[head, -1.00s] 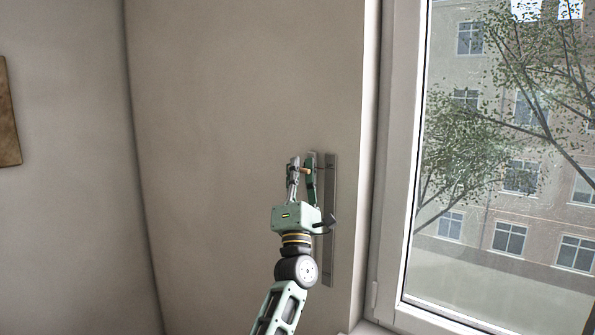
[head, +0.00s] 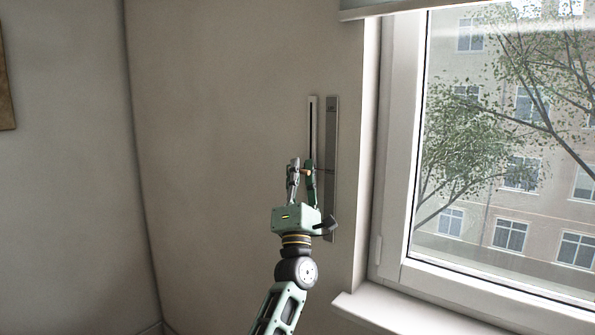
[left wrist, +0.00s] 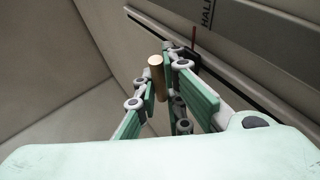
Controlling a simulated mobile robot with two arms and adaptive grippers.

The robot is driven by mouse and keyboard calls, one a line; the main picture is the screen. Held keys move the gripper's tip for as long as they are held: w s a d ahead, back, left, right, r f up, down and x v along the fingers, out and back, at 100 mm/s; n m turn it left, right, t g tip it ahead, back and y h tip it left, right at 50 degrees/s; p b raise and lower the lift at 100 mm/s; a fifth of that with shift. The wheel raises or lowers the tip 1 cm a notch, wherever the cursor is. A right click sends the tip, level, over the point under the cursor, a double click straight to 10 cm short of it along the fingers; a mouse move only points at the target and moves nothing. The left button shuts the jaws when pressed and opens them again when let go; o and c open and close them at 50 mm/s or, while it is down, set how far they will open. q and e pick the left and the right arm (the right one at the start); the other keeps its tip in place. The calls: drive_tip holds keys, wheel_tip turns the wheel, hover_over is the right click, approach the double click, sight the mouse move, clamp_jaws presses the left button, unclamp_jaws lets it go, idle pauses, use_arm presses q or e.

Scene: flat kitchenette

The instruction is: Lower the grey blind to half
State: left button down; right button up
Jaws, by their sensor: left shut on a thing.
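The grey blind (head: 385,8) shows only as a pale lower edge at the top right of the head view, over the window's upper left corner. A slotted track (head: 313,120) runs upright on the wall beside a grey scale plate (head: 331,130). My left gripper (head: 302,170) is shut on a small brass-coloured knob (left wrist: 156,77) partway down the track. My right gripper is not in view.
The window frame (head: 393,150) stands right of the plate, with a white sill (head: 400,312) at the lower right. The wall left of the track is bare. A brown panel edge (head: 6,90) shows at the far left.

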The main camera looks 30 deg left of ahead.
use_arm(q)
drive_tip(key=shift+f, duration=0.6)
drive_tip(key=shift+r, duration=0.15)
drive_tip(key=c, duration=2.1)
unclamp_jaws()
drive_tip(key=v, duration=1.2)
